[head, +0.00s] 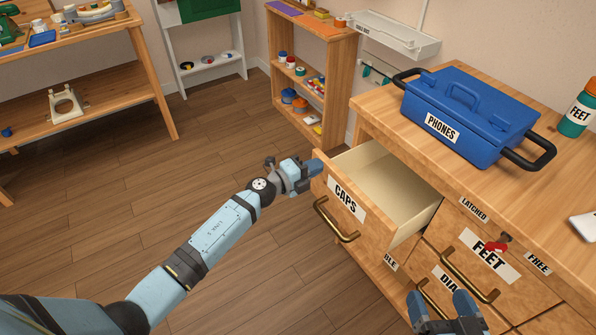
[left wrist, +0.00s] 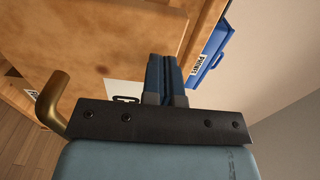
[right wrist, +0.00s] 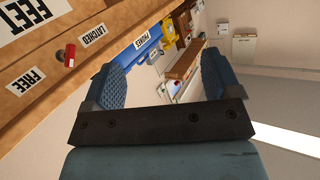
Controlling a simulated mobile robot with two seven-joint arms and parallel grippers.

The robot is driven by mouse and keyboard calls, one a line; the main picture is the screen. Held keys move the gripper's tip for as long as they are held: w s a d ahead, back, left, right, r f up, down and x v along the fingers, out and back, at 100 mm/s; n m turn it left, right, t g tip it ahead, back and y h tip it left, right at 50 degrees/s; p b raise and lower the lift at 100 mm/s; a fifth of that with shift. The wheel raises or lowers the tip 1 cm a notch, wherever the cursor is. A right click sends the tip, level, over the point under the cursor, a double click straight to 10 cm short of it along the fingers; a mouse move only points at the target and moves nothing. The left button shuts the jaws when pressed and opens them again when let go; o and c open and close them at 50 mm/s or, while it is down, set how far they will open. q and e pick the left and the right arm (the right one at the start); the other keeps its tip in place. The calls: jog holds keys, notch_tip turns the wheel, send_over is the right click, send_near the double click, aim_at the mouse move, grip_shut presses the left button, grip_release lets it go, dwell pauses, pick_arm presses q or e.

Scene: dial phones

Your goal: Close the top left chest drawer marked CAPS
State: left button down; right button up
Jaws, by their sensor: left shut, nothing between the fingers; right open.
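The CAPS drawer (head: 345,203) at the top left of the wooden chest is pulled well out, and the part of its inside that shows looks empty. It has a brass bar handle (head: 336,222) below its label. My left gripper (head: 316,166) is shut and empty at the upper left edge of the drawer front; I cannot tell whether it touches. In the left wrist view its closed fingers (left wrist: 165,78) lie in front of the wood.
A blue PHONES box (head: 468,110) and a FEET bottle (head: 578,108) stand on the chest top. A red latch (head: 497,245) sits by the LATCHED and FREE labels. A wooden shelf (head: 312,70) stands behind. The floor left of the chest is clear.

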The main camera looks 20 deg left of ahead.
pick_arm(q)
jog(key=x, duration=0.6)
jog(key=shift+w+d+b, duration=0.1)
jog(key=shift+w+b, duration=0.05)
jog(key=shift+b, duration=0.2)
jog(key=b+x, duration=0.3)
jog(key=x, duration=0.8)
jog(key=shift+r+b, duration=0.3)
jog(key=shift+r, duration=0.05)
pick_arm(e)
notch_tip(320, 180, up, 8)
jog(key=a+t+y, duration=0.2)
jog(key=t+y, duration=0.1)
jog(key=shift+s+a+f, duration=0.2)
jog(key=shift+a+f, duration=0.05)
jog(key=shift+a, duration=0.15)
